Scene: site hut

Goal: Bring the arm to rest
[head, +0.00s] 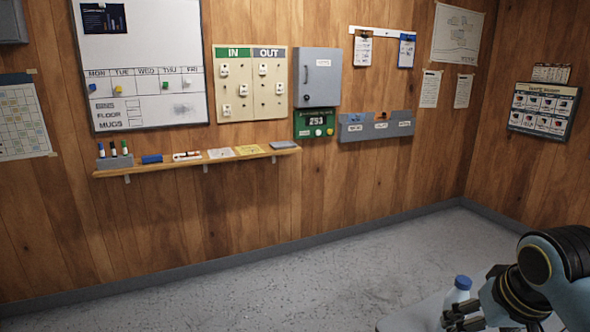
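My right arm comes in at the lower right corner, blue and black. Its dark gripper (462,318) is low in the picture, in front of the lower part of a pale bottle with a blue cap (461,288). Whether its fingers touch the bottle, and whether they are open or shut, I cannot tell. The bottle's lower part is hidden. My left gripper is not in view.
A pale grey tabletop (408,321) shows at the bottom edge under the bottle. Beyond it is clear speckled floor (290,290). A wooden shelf (200,161) with markers and cards runs along the wall, below a whiteboard (145,50). A grey cabinet (318,78) hangs on the wall.

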